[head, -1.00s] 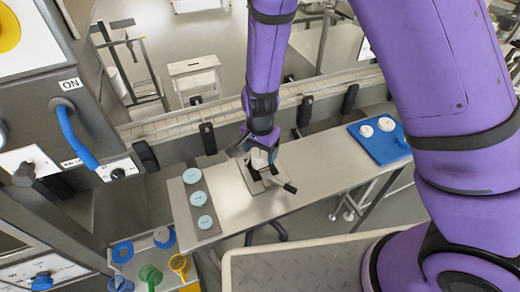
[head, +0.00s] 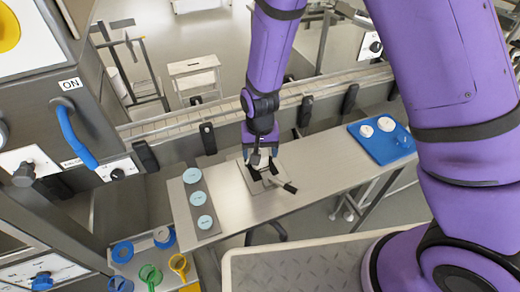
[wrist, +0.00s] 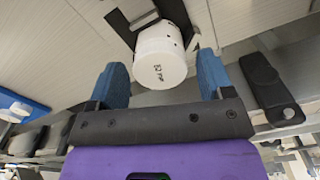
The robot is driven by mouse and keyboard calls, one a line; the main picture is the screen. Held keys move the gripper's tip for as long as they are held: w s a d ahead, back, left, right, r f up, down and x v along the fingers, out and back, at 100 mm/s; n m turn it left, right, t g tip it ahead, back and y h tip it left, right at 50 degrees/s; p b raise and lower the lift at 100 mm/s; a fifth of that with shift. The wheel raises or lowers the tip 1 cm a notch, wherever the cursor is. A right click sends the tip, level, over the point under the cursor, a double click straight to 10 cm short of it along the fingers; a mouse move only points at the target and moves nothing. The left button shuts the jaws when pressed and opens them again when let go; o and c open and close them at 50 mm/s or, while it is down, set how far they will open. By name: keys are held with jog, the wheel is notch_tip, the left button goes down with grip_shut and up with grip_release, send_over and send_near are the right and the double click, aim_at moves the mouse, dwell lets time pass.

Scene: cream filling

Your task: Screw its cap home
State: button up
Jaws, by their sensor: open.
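A white round jar top with dark print, which looks like the cap (wrist: 160,62), sits in a dark-armed holder in the wrist view. The holder's plate (head: 246,181) lies on the steel table in the head view, with black handles beside it. My gripper (head: 262,172) is over this holder, pointing down. In the wrist view my gripper (wrist: 162,75) is open, its blue finger pads on either side of the white top with gaps visible. The seam between cap and jar is hidden, so I cannot tell how tightly it sits.
A blue tray (head: 377,151) with white round pieces stands at the table's right. A grey strip (head: 190,189) with three pale blue discs lies at its left. A conveyor (head: 170,127) runs behind. The table between holder and blue tray is clear.

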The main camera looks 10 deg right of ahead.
jog(key=n, duration=0.4)
jog(key=c, duration=0.8)
jog(key=shift+o, duration=1.1)
jog(key=shift+c, duration=1.1)
jog(key=m, duration=0.3)
jog(key=shift+m, duration=1.2)
